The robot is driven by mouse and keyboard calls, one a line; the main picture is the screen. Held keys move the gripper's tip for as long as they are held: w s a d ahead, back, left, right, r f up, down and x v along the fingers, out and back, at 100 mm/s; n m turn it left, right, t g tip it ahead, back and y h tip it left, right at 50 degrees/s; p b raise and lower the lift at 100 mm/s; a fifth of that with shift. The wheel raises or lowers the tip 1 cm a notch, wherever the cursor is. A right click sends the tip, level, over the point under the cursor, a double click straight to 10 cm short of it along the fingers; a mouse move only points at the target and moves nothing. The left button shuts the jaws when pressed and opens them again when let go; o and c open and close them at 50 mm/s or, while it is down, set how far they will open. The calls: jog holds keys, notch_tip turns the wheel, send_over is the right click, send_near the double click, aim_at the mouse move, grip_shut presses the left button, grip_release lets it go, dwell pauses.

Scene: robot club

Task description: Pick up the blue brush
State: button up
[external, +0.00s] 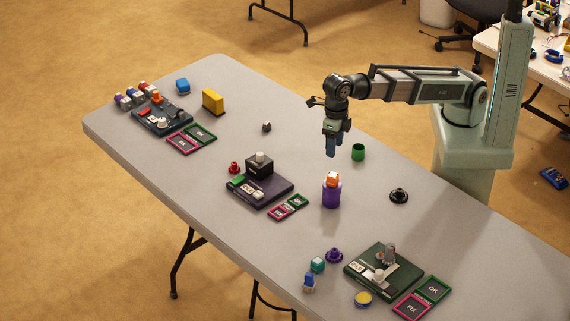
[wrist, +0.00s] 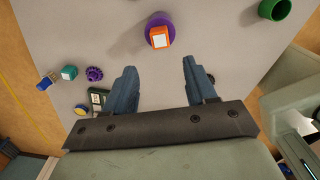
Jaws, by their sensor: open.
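My gripper (external: 332,152) is open and empty, pointing down above the table behind the purple cylinder; its two blue fingers are apart in the wrist view (wrist: 159,66). A small blue piece with a pale grey base (external: 309,282) stands at the table's near edge, left of the green board; it shows at the left in the wrist view (wrist: 47,81). Another blue piece, a low block (external: 182,87), lies at the far left end of the table. Both are well away from my gripper, and I cannot tell for sure which is the blue brush.
A purple cylinder (external: 331,194) with an orange-and-white cube (external: 333,179) stands near my gripper. A green cup (external: 358,152) and black knob (external: 399,196) are to the right.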

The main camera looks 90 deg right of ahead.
jog(key=shift+c, duration=0.5)
send_over(309, 274)
notch_tip(309, 274, down, 5)
jog(key=f, duration=0.8)
jog(key=shift+w+d, duration=0.1)
jog(key=shift+d, duration=0.15)
jog(key=shift+a+f, duration=0.2)
jog(key=shift+f, duration=2.45)
